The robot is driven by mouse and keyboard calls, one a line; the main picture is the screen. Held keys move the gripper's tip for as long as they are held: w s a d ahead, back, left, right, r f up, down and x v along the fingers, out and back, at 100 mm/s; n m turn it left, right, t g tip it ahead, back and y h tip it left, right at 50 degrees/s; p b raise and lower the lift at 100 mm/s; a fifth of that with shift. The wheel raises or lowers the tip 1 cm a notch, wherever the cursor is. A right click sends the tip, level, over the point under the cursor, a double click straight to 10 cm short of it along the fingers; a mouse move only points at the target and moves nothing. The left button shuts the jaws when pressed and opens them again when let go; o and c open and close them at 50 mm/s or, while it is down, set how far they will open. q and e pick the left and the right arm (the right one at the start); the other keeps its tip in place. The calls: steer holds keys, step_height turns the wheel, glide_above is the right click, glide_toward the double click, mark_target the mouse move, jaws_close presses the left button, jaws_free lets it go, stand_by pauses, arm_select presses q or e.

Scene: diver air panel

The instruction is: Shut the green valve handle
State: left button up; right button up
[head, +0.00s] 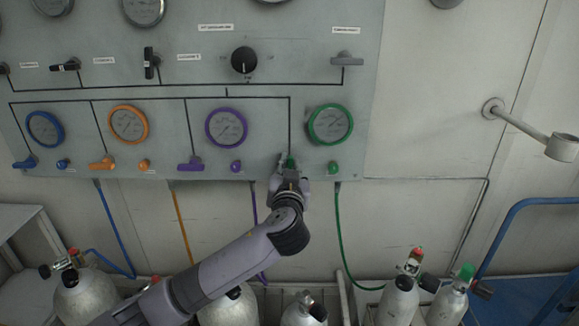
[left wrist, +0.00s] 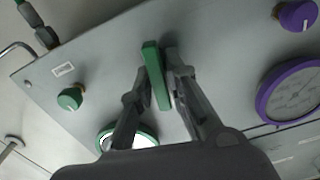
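The green valve handle (head: 291,162) is on the lower part of the grey panel, left of and below the green-rimmed gauge (head: 330,124). In the head view my gripper mostly hides it. In the left wrist view the green handle (left wrist: 157,76) shows as a long bar between my fingers. My left gripper (head: 286,166) reaches up to the panel from below. Its two fingers (left wrist: 158,80) lie along both sides of the bar and appear closed on it. My right gripper is in neither view.
A green knob (head: 333,168) sits just right of the handle. A purple handle (head: 190,164) and purple knob (head: 236,167) are to the left. A green hose (head: 341,235) hangs below the panel. Silver cylinders (head: 398,302) stand along the bottom. A lamp-like arm (head: 520,125) projects at right.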

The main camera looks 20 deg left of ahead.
arm_select(q)
jaws_close()
